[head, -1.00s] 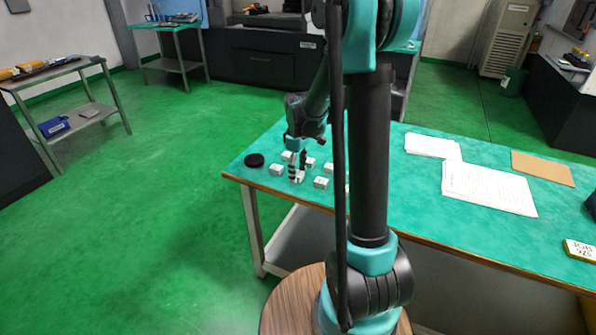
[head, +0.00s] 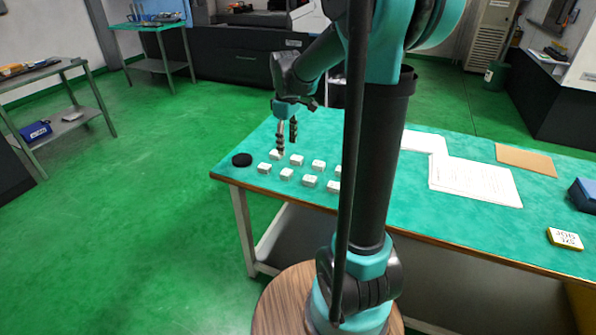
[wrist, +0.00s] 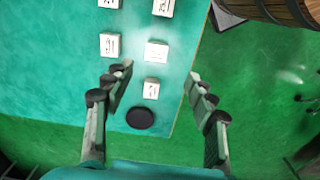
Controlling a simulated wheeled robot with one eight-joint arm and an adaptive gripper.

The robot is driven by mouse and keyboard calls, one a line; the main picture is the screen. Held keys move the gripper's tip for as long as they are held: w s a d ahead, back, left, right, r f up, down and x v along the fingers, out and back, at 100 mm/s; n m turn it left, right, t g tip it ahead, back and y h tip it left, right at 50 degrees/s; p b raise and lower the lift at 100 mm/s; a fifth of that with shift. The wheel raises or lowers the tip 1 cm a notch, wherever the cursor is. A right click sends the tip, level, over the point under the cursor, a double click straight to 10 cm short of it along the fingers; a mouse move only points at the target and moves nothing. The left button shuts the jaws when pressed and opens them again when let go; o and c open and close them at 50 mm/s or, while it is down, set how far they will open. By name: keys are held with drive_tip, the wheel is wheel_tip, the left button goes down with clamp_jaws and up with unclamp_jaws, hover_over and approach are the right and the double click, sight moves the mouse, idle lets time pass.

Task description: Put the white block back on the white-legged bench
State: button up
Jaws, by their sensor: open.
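Several small white blocks with dark markings stand in two rows on the green top of the white-legged bench (head: 400,215). One white block (head: 286,174) is in the front row; I cannot tell by looks which block the task means. My gripper (head: 286,146) is open and empty, above the back-left part of the rows. In the wrist view, my gripper (wrist: 160,75) has its fingers spread wide, with a white block (wrist: 156,51) and a corner block (wrist: 151,89) seen between them. The gripper appears apart from the blocks. My arm hides part of the rows' right end.
A black disc (head: 242,160) lies at the bench's left end, beside the blocks. White papers (head: 475,180), a brown sheet (head: 526,159), a yellow-edged sign (head: 565,239) and a blue box (head: 583,195) are on the right. A wooden round-topped stool or barrel (wrist: 270,10) stands near the bench.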

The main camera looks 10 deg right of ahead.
drive_tip(key=s+d+f+m+t, duration=0.2)
drive_tip(key=s+f+m, duration=0.3)
drive_tip(key=s, duration=0.5)
drive_tip(key=s+d+f+m+t, duration=0.1)
drive_tip(key=s+f+m, duration=0.4)
drive_tip(key=s, duration=0.5)
drive_tip(key=shift+s+d+f+t, duration=0.35)
drive_tip(key=shift+s+f+t, duration=0.05)
drive_tip(key=shift+f+t, duration=0.1)
drive_tip(key=shift+r, duration=0.1)
